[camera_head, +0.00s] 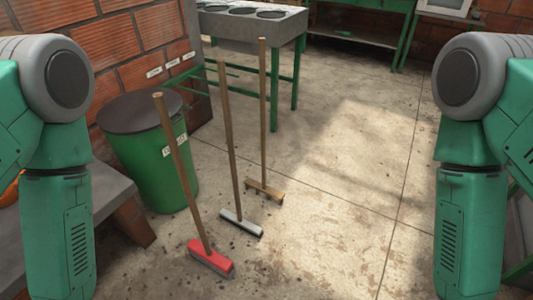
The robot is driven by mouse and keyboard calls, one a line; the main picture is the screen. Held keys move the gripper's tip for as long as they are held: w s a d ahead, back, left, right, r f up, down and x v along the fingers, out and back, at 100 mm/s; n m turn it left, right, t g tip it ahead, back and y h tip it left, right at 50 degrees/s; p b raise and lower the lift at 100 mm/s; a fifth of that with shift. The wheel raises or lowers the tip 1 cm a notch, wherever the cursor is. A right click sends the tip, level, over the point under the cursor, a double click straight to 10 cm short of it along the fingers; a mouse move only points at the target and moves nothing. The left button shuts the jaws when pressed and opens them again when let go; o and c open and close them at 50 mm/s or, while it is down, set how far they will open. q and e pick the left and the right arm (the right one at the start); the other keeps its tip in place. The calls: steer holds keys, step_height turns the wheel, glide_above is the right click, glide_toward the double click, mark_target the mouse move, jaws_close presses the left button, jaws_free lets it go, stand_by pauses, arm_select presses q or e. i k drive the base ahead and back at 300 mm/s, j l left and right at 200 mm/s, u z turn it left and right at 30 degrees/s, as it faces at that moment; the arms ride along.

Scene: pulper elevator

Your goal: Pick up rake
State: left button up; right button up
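Three long-handled tools stand nearly upright on the floor. The farthest has a plain wooden crosspiece (264,190) and looks most like a rake, though teeth are too small to make out. The middle one has a grey-white head (241,223). The nearest has a red head with bristles (211,258) and looks like a broom; its handle leans to the left. My two green arms hang at the left and right edges, apart from the tools. Both grippers are below the picture and hidden.
A green bin (160,162) with a dark lid stands left of the tools. A low grey bench (113,192) is at the left, by a brick wall. A grey-topped table (256,30) with green legs stands behind. The concrete floor (345,170) to the right is clear.

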mark_target(259, 187)
steer(key=i+l+u, duration=0.15)
steer(key=i+l, duration=0.85)
steer(key=i, duration=0.15)
